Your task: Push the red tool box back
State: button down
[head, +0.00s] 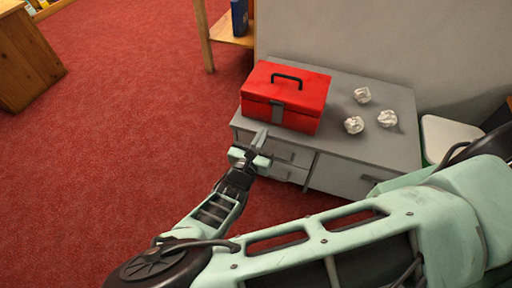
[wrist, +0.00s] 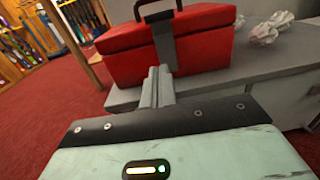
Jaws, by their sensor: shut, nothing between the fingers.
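The red tool box (head: 286,95) has a black handle on its lid and a grey latch on its front. It stands upright on the left part of a low grey cabinet (head: 360,143). It also fills the upper middle of the wrist view (wrist: 205,42). My gripper (head: 261,138) is shut and empty, with its fingertips in front of the box's front face, near the latch. In the wrist view the closed fingers (wrist: 158,82) point at the box just below the latch. I cannot tell whether the fingertips touch it.
Several crumpled white paper balls (head: 354,125) lie on the cabinet top right of the box. A grey wall (head: 375,45) rises behind the cabinet. A white-topped bin (head: 448,135) stands at the right. A wooden shelf (head: 228,36) stands behind left. Red carpet (head: 120,120) is open at left.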

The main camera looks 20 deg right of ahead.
aim_at(275, 111)
jog(key=b+x, duration=0.2)
jog(key=x, duration=0.5)
jog(key=shift+w+d, duration=0.2)
jog(key=shift+d, duration=0.05)
jog(key=p+x, duration=0.8)
jog(key=x, duration=0.9)
